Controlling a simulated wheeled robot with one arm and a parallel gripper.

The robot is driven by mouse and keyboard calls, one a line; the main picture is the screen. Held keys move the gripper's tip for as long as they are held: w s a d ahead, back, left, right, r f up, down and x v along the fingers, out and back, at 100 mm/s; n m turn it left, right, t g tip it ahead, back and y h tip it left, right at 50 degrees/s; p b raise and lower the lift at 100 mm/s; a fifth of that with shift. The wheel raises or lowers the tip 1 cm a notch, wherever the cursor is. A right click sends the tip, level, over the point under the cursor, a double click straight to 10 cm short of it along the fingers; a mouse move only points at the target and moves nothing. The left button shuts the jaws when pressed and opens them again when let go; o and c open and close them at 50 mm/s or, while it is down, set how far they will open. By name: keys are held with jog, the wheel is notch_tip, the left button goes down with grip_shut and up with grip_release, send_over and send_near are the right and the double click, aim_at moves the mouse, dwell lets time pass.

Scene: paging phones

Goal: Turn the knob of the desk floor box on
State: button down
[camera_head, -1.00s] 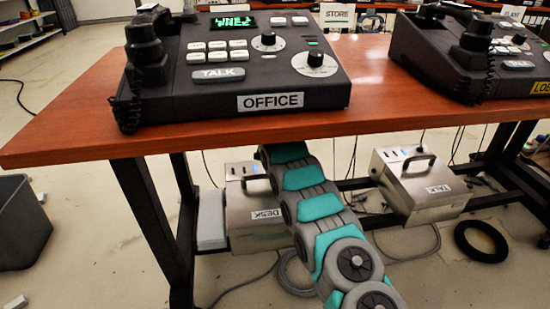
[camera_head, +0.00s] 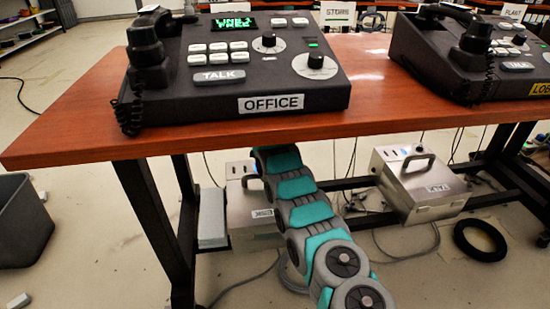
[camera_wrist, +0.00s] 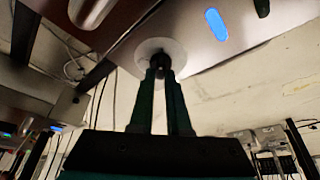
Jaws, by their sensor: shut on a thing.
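The desk floor box (camera_head: 236,218) is a metal box with a handle and a white label, under the table in the head view. My arm covers part of it, and its knob and my gripper are hidden there. In the wrist view the box's metal face (camera_wrist: 185,45) fills the upper part. Its small dark knob (camera_wrist: 157,65) stands on a round white dial plate (camera_wrist: 146,48). My gripper (camera_wrist: 161,75) points at the dial, with its two fingertips close together and shut on the knob. The knob's setting cannot be read.
The wooden table (camera_head: 90,130) is above my arm, with a dark leg (camera_head: 158,230) at left. An office phone console (camera_head: 290,95) stands on it. A second metal box (camera_head: 425,195) with a handle is to the right. A black ring (camera_head: 480,240) and cables lie on the floor.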

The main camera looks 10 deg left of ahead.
jog(key=c, duration=0.9)
grip_release()
